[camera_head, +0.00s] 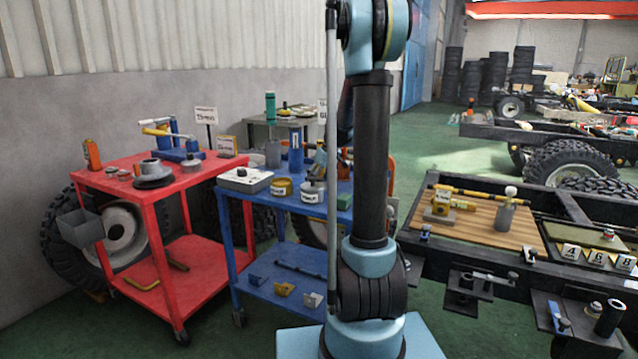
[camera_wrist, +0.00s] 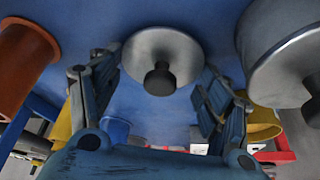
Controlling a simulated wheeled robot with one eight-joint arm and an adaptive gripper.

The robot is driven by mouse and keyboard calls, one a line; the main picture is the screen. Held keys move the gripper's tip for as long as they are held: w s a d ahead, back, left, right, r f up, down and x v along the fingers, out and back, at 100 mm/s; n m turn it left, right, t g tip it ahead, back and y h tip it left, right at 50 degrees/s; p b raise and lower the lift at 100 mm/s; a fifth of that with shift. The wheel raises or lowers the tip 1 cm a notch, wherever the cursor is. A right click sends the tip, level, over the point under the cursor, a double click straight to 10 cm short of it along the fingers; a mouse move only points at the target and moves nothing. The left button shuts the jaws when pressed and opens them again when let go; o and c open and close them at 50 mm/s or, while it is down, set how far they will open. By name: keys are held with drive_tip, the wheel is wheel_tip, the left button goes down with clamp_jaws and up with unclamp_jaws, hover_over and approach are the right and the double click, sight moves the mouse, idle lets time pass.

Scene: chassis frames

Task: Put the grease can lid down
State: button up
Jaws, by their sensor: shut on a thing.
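In the wrist view my gripper (camera_wrist: 162,85) has a finger on either side of a round grey metal lid (camera_wrist: 142,44) with a dark knob (camera_wrist: 159,79). It is shut on this lid, with the fingers at its rim. A blue surface (camera_wrist: 215,30) shows behind the lid; I cannot tell the gap between them. In the head view my arm stands in front of the blue cart (camera_head: 252,212), and the gripper and lid cannot be made out.
In the wrist view a large grey round thing (camera_wrist: 285,55) is close at right and an orange-brown cylinder (camera_wrist: 25,58) at left. A white box (camera_head: 245,180) and a blue bottle (camera_head: 296,150) are on the cart. A red cart (camera_head: 150,190) stands left.

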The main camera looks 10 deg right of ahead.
drive_tip(key=o, duration=0.8)
drive_tip(key=shift+f, duration=0.1)
drive_tip(key=v, duration=1.1)
drive_tip(key=s+a+f+m+h, duration=0.1)
drive_tip(key=s, duration=0.9)
drive_tip(key=s+a+f+m, duration=0.1)
drive_tip(key=s+a+m, duration=0.1)
drive_tip(key=s, duration=0.9)
drive_tip(key=s+f+m, duration=0.1)
drive_tip(key=s+f, duration=0.3)
drive_tip(key=s, duration=0.2)
drive_tip(key=s+f+m+g+h, duration=0.1)
drive_tip(key=s+f, duration=0.4)
drive_tip(key=s, duration=0.2)
drive_tip(key=s+f+m, duration=0.1)
drive_tip(key=s+f, duration=0.3)
drive_tip(key=s, duration=0.2)
drive_tip(key=shift+s+d+f+g, duration=0.3)
